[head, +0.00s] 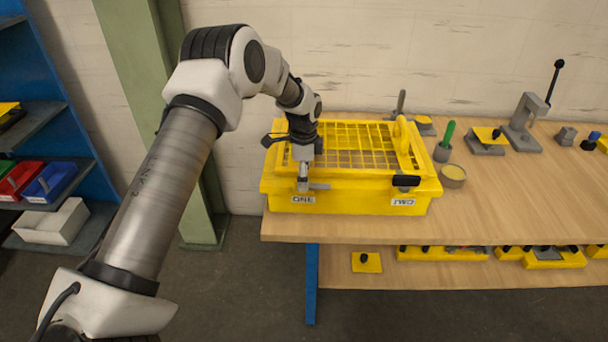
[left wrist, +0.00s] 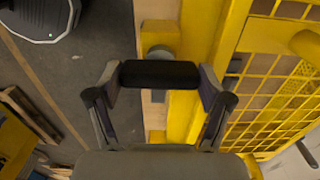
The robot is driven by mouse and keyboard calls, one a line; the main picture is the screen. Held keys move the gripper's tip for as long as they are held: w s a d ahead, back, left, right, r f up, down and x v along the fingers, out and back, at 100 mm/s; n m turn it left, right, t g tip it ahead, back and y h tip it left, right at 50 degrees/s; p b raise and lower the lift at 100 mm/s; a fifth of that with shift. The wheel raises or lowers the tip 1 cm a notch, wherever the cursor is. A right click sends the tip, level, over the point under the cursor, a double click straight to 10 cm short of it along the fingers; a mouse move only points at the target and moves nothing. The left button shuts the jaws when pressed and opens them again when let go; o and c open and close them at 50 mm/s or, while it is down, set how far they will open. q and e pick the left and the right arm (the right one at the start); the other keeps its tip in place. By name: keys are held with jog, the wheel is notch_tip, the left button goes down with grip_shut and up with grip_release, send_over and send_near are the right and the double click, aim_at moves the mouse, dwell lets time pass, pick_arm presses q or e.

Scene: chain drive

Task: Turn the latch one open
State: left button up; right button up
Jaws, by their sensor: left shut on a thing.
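The yellow box (head: 345,203) with a mesh lid (head: 350,140) stands on the wooden table, with ONE and TWO labels on its front. My left gripper (head: 303,183) reaches down to the front left of the box, just above the ONE label (head: 303,199). In the left wrist view, its two fingers are shut on the black handle of latch one (left wrist: 160,74), one at each end. In the head view the gripper mostly hides this latch. Latch two (head: 406,181) shows its black handle at the front right, untouched. My right gripper is not in view.
A green-handled tool (head: 446,135) in a holder and a round tin (head: 453,176) stand right of the box. A lever press (head: 525,120) stands further back. A lower shelf (head: 430,275) holds yellow parts. The table's front right is clear.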

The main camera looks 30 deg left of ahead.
pick_arm(q)
jog(key=o, duration=1.1)
jog(key=shift+a, duration=0.1)
notch_tip(320, 180, up, 12)
jog(key=shift+f, duration=0.1)
